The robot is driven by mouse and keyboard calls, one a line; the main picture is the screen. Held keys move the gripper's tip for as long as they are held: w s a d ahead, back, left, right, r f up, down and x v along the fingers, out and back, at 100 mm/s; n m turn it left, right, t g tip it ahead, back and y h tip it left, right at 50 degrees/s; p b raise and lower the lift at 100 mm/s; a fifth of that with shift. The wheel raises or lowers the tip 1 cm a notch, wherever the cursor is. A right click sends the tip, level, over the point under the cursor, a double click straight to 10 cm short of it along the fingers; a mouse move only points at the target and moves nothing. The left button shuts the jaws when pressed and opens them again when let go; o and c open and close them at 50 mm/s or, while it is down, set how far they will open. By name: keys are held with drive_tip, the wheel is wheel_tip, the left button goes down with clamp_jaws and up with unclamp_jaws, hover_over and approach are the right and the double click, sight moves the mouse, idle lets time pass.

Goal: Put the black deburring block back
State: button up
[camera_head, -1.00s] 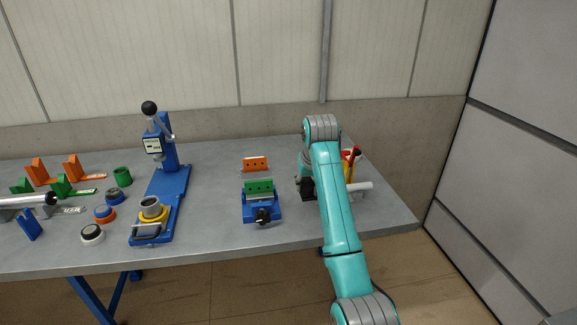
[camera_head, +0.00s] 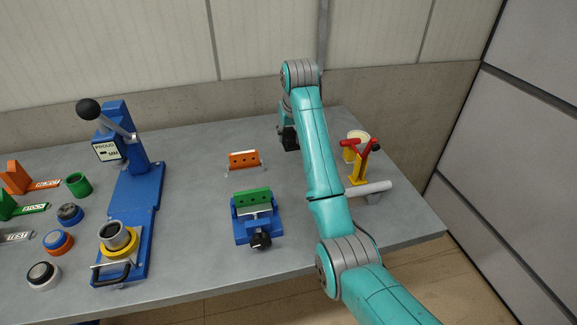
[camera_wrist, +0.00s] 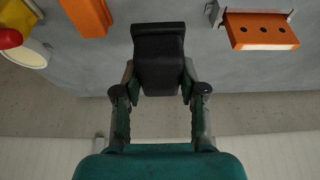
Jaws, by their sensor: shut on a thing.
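The black deburring block (camera_wrist: 158,60) is between the fingers of my gripper (camera_wrist: 158,88) in the wrist view. My gripper is shut on it, with a finger on each side. In the head view the dark block (camera_head: 289,139) shows at the end of my arm, over the back part of the bench. It is right of the orange holed piece (camera_head: 243,160) and left of the yellow and red stand (camera_head: 358,165). Whether the block touches the bench I cannot tell. My arm hides part of the bench.
A blue vise (camera_head: 258,225) with a green holed piece (camera_head: 253,198) stands front centre. A blue press (camera_head: 135,190) stands left. A white cylinder (camera_head: 365,193) lies by the stand, with a pale cup (camera_head: 358,138) behind. Bench (camera_head: 205,215) is clear between press and vise.

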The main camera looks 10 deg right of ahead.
drive_tip(key=shift+f, duration=0.1)
drive_tip(key=shift+f, duration=4.7)
drive_tip(key=o, duration=1.1)
drive_tip(key=shift+f, duration=0.1)
